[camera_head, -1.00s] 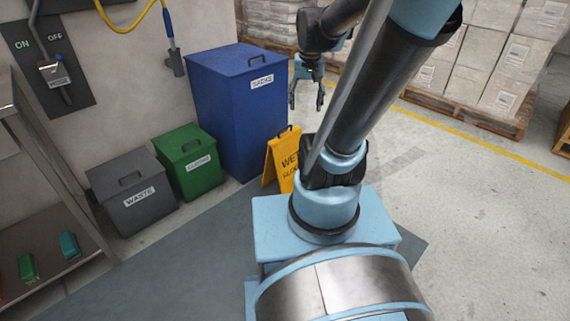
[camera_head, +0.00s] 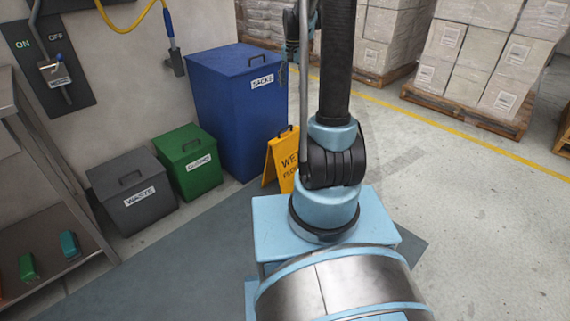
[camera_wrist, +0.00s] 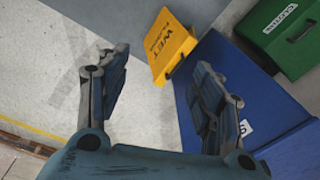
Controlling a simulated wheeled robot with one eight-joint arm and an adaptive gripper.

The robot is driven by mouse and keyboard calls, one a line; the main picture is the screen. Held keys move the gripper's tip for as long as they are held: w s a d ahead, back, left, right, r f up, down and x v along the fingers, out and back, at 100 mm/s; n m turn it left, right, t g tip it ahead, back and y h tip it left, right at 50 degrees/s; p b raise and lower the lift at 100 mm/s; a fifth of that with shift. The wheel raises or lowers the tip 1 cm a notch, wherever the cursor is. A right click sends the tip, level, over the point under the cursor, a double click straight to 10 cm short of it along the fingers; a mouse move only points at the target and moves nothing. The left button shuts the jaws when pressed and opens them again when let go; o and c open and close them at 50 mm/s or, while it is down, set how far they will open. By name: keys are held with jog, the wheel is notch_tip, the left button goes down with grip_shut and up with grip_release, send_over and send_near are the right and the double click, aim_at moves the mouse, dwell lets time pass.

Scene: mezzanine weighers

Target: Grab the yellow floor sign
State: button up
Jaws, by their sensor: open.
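The yellow floor sign (camera_head: 284,161) stands upright on the floor in the head view, with dark "WET FLOOR" lettering and a dark handle on top. It stands in front of the blue bin, and my arm hides its right side. In the wrist view the sign (camera_wrist: 170,46) lies beyond and between my fingers, apart from them. My gripper (camera_wrist: 160,85) is open and empty there. In the head view only part of my gripper shows near the top, beside the arm and above the blue bin's right edge.
The blue bin (camera_head: 235,125) stands directly behind the sign. A green bin (camera_head: 190,165) and a grey waste bin (camera_head: 132,190) stand to its left. A metal shelf (camera_head: 45,235) is at far left. Wrapped pallets (camera_head: 475,65) stand at the back; the floor (camera_head: 470,210) at right is clear.

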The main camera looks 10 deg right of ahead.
jog(key=w+f+m, duration=0.2)
jog(key=w+f, duration=0.7)
jog(key=w, duration=0.1)
jog(key=m, duration=0.2)
send_over(285, 134)
jog(key=s, duration=0.1)
notch_tip(285, 134, down, 12)
jog(key=shift+g, duration=0.4)
jog(key=f, duration=1.3)
jog(key=shift+w+d, duration=0.1)
jog(key=shift+d, duration=0.15)
jog(key=shift+w+a+f, duration=0.1)
jog(key=shift+w+f, duration=0.1)
jog(key=shift+f, duration=1.15)
jog(key=shift+w+a+f, duration=0.1)
jog(key=shift+w+f, duration=0.05)
jog(key=shift+f, duration=1.15)
grip_shut()
